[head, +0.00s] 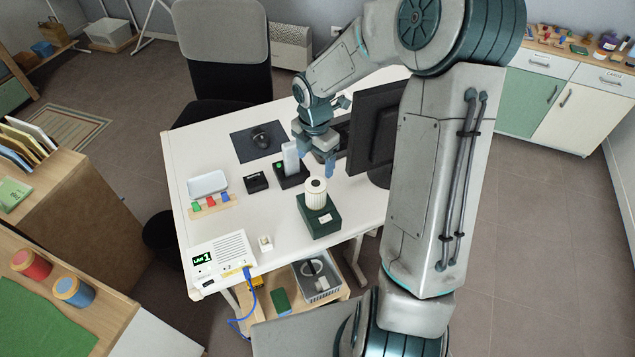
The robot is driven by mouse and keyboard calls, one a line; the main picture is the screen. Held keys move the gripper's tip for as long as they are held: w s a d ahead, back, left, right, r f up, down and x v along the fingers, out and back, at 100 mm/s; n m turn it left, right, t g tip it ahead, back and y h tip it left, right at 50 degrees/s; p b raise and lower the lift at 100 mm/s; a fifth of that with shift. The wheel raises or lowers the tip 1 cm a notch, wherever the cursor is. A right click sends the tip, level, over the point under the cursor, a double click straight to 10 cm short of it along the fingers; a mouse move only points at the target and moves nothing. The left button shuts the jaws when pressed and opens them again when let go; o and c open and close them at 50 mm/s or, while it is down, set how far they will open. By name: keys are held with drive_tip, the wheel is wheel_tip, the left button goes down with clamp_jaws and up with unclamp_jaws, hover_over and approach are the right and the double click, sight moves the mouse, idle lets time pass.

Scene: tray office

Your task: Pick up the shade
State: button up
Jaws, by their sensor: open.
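A white, ribbed cylinder with a dark hole in its top, which looks like the shade (316,195), stands upright on a dark green box (320,221) near the front of the white desk. My gripper (315,160) points down over the desk, just behind the shade in the picture. Its blue fingers are apart and nothing shows between them. It appears apart from the shade; the exact height gap is hard to tell. My forearm and wrist hide part of the desk behind.
A dark dock with a white upright device (290,160) stands close to my gripper. A monitor (374,135) stands to the right. A small black box (256,182), a white tray (207,184) and a white router (222,262) are to the left. The desk's front left is partly bare.

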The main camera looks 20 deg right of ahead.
sight(315, 183)
wheel_tip(315, 183, down, 9)
drive_tip(key=shift+a+r, duration=0.1)
drive_tip(key=shift+r, duration=0.1)
drive_tip(key=shift+f, duration=2.6)
drive_tip(key=c, duration=1)
drive_tip(key=shift+c, duration=0.2)
drive_tip(key=shift+r, duration=0.15)
